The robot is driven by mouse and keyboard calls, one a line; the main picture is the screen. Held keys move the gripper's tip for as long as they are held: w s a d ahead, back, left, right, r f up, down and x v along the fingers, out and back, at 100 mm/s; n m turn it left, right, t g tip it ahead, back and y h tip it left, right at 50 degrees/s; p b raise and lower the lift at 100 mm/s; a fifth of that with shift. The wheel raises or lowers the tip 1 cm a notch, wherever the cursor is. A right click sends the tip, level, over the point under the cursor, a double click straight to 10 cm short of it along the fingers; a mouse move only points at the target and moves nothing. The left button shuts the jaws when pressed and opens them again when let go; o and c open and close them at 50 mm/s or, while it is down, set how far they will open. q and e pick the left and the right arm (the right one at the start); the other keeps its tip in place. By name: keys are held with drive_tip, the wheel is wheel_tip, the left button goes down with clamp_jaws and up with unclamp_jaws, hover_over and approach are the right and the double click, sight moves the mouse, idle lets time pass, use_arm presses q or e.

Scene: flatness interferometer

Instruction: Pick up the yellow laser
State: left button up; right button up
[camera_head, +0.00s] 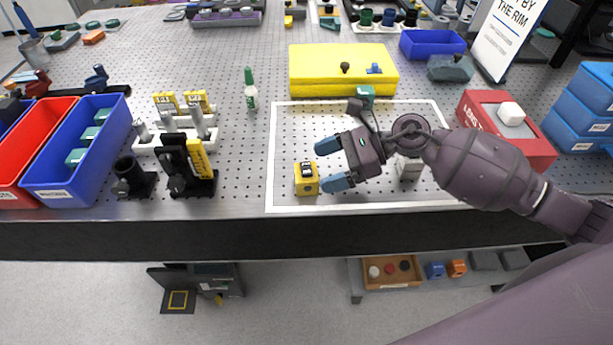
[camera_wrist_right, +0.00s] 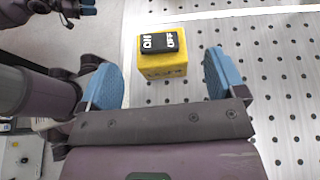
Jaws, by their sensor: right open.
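The yellow laser (camera_head: 306,180) is a small yellow block with a black ON/OFF switch on top. It stands upright on the perforated table, inside the white outline near the front edge. It also shows in the right wrist view (camera_wrist_right: 165,65), centred just beyond the blue fingertips. My right gripper (camera_head: 331,163) is open and empty, just right of the laser in the head view, its fingers pointing left. No contact between fingers and laser is visible. Part of my left gripper (camera_wrist_right: 80,8) shows at the top left of the right wrist view, cut by the frame.
A yellow case (camera_head: 343,68) stands behind, with a red box (camera_head: 508,130) and blue bins (camera_head: 582,108) to the right.

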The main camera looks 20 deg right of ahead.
sight(312, 169)
drive_tip(key=x, duration=0.3)
drive_tip(key=shift+w+a+p, duration=0.1)
drive_tip(key=shift+a+p, duration=0.2)
drive_tip(key=shift+a, duration=0.05)
drive_tip(key=shift+w+a+f, duration=0.1)
drive_tip(key=shift+a+f, duration=0.15)
drive_tip(key=shift+a, duration=0.2)
drive_tip(key=shift+c, duration=0.3)
drive_tip(key=c, duration=1.2)
drive_tip(key=shift+r, duration=0.1)
drive_tip(key=shift+c, duration=0.9)
